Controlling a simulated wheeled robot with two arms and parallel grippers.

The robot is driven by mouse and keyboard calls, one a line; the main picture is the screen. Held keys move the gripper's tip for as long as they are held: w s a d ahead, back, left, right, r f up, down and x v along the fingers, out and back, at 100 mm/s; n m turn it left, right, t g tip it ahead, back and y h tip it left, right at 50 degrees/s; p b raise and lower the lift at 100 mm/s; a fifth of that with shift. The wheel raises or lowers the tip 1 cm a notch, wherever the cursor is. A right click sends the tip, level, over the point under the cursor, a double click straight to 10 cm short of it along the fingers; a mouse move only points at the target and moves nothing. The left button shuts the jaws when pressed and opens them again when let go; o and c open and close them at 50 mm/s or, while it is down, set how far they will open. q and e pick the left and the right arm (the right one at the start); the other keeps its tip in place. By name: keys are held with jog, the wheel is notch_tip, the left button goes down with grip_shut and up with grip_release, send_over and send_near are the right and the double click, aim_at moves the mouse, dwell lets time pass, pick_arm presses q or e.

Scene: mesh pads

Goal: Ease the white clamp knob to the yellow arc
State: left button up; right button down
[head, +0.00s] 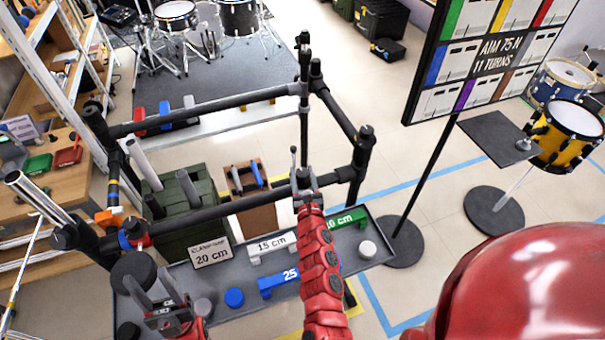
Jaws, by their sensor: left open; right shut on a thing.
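My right arm reaches up from the bottom middle. Its gripper (304,182) is shut at a grey clamp on the front black bar of the tube frame (225,207), near the right front corner. A short pale lever (293,158) stands up there. The jaws cover most of whatever they hold, so I cannot clearly tell the white clamp knob or a yellow arc at that spot. My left gripper (168,308) is open at the lower left, over the near left end of the grey tray and apart from the frame.
The grey tray (340,262) holds labelled coloured blocks, a blue disc (234,297) and a pale disc (367,249). A green crate (190,225) stands behind the front bar. A sign board (490,58) on a stand is at right. Orange, blue and red clamps sit at the left post.

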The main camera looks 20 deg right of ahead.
jog(key=shift+d+r+n+y+p, duration=0.2)
jog(key=shift+n+y+p, duration=0.55)
jog(key=shift+y+p, duration=0.65)
jog(key=shift+d+r+n+y+p, duration=0.15)
jog(key=shift+n+y+p, duration=0.75)
jog(key=shift+p, duration=0.75)
jog(key=n+y+p, duration=0.1)
jog(key=y, duration=0.2)
jog(key=shift+a+f+n, duration=0.1)
jog(key=shift+n, duration=0.15)
jog(key=shift+f+n+g+y, duration=0.1)
jog(key=shift+n+g+y, duration=0.35)
jog(key=shift+y, duration=0.25)
jog(key=shift+w+n+g+y, duration=0.1)
jog(key=shift+n+g+y, duration=0.15)
jog(key=shift+n+y, duration=0.45)
jog(key=y, duration=0.1)
jog(key=n+g+y, duration=0.1)
jog(key=shift+f+n+y+b, duration=0.2)
jog(key=shift+n+y+b, duration=0.05)
jog(key=shift+y+b, duration=0.1)
jog(key=n+g+y+b, duration=0.1)
jog(key=n+g+y, duration=0.1)
jog(key=shift+y+b, duration=0.35)
jog(key=shift+b, duration=0.05)
jog(key=shift+a+n+g+y+b, duration=0.15)
jog(key=shift+n+g+y+b, duration=0.8)
jog(key=shift+g, duration=0.35)
